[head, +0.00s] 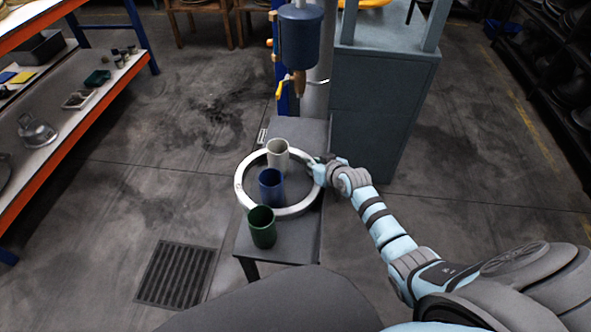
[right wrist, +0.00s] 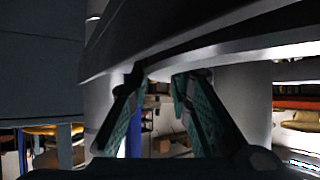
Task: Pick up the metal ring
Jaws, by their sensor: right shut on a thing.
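The metal ring (head: 243,181) is a wide, shiny silver hoop at the narrow grey table in the head view. A blue cup (head: 271,188) stands within its outline, a white cup (head: 278,155) overlaps its far rim, and a green cup (head: 262,227) stands in front of it. My right gripper (head: 317,168) is at the ring's right side, shut on its rim. In the right wrist view its fingers (right wrist: 160,78) point up toward a pale curved band; their exact contact is dark and hard to see. My left gripper is not in view.
Shelves (head: 60,105) are at the left, dark racks (head: 555,90) at the right. A floor grate (head: 178,274) lies left of the table. Open floor surrounds it.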

